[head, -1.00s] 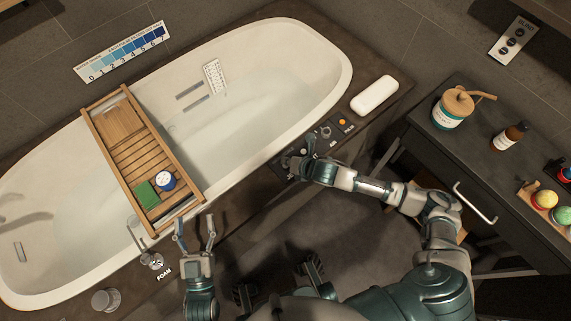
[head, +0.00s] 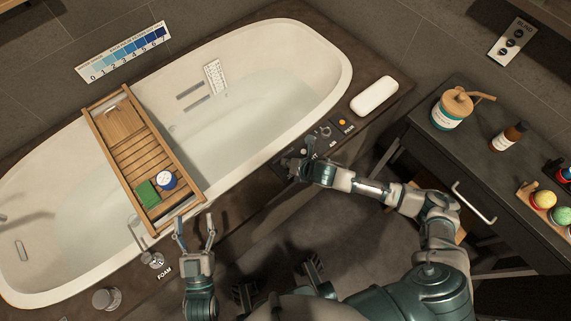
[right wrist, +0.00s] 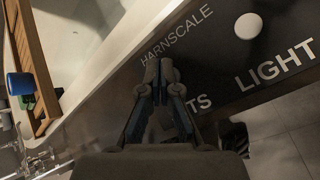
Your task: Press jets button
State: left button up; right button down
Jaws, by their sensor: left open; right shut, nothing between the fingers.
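A dark control panel (head: 332,133) is set in the tub's front ledge. In the right wrist view it bears a round white button (right wrist: 248,25) beside the word LIGHT. Left of that is a label (right wrist: 204,103) of which only "TS" shows. The button belonging to this label is hidden behind my right gripper (right wrist: 160,75). My right gripper, also in the head view (head: 290,164), is shut and empty, with its fingertips over the panel. I cannot tell whether they touch it. My left gripper (head: 195,232) is open and empty beside the tub's front edge.
A bathtub (head: 290,35) holds a wooden caddy (head: 122,125) across it. A white bar (head: 374,96) lies on the ledge beyond the panel. A dark cabinet (head: 478,147) with bottles stands at right. A FOAM label (head: 164,272) is near my left gripper.

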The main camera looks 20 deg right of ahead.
jog(key=shift+f, duration=0.25)
dwell(0.3)
jog(key=shift+r+p, duration=0.85)
jog(key=shift+p, duration=0.1)
pick_arm(q)
notch_tip(320, 180, up, 3)
jog(key=shift+s+f, duration=0.1)
pick_arm(e)
jog(key=shift+f, duration=0.1)
notch_tip(320, 180, up, 5)
jog(key=p, duration=0.4)
jog(key=shift+p, duration=0.4)
pick_arm(q)
notch_tip(320, 180, up, 7)
jog(key=t, duration=0.1)
jog(key=shift+f, duration=0.15)
